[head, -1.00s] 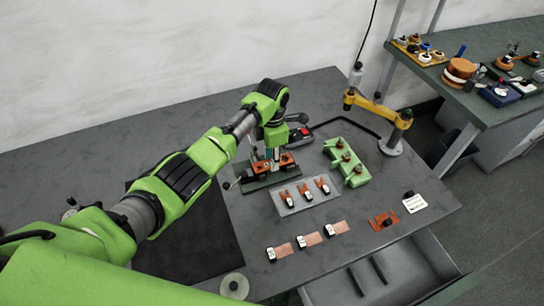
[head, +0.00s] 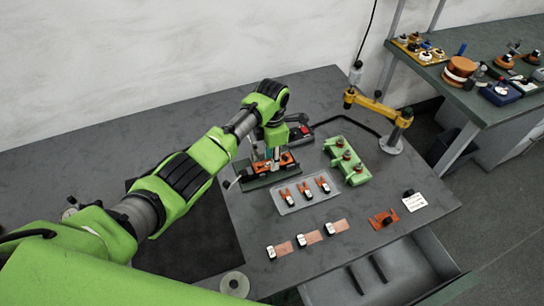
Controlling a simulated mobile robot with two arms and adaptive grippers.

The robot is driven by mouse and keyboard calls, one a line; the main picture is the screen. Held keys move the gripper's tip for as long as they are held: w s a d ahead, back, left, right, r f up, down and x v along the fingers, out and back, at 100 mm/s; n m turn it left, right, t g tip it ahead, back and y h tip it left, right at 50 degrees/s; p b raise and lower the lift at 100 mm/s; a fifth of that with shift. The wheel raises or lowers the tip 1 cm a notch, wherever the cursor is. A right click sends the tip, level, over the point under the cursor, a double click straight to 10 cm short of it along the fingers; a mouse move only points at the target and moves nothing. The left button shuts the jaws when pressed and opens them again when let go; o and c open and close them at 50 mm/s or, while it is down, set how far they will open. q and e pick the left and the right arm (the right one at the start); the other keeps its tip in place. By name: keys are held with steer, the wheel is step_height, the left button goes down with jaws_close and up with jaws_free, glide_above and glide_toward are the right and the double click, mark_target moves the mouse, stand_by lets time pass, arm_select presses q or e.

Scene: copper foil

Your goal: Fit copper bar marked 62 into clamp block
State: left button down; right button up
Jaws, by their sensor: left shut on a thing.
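My left gripper (head: 273,158) points down over a dark green fixture (head: 258,184) in the middle of the table. It is shut on a copper-coloured bar (head: 288,160) at the fixture; its number is too small to read. I cannot tell whether the bar is seated or just above. The gripper and arm hide part of the fixture. A light green block (head: 337,145) with several copper-coloured knobs stands to the right. I cannot tell for sure which of the two is the clamp block. My right gripper is not in view.
A clear tray (head: 289,209) holds three orange forked pieces. Three copper strips (head: 312,239) with white tags lie in front. An orange plate (head: 381,219) and white card (head: 414,203) lie to the right. A yellow jointed arm (head: 375,106) stands behind. An open drawer (head: 400,275) is below the front edge.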

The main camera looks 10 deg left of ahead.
arm_select(q)
steer(key=shift+f, duration=0.25)
stand_by(0.5)
steer(key=c, duration=1.9)
jaws_free()
steer(key=shift+r, duration=0.1)
steer(key=shift+r+p, duration=1.45)
steer(key=shift+p, duration=0.55)
steer(key=o, duration=0.5)
steer(key=shift+r, duration=0.1)
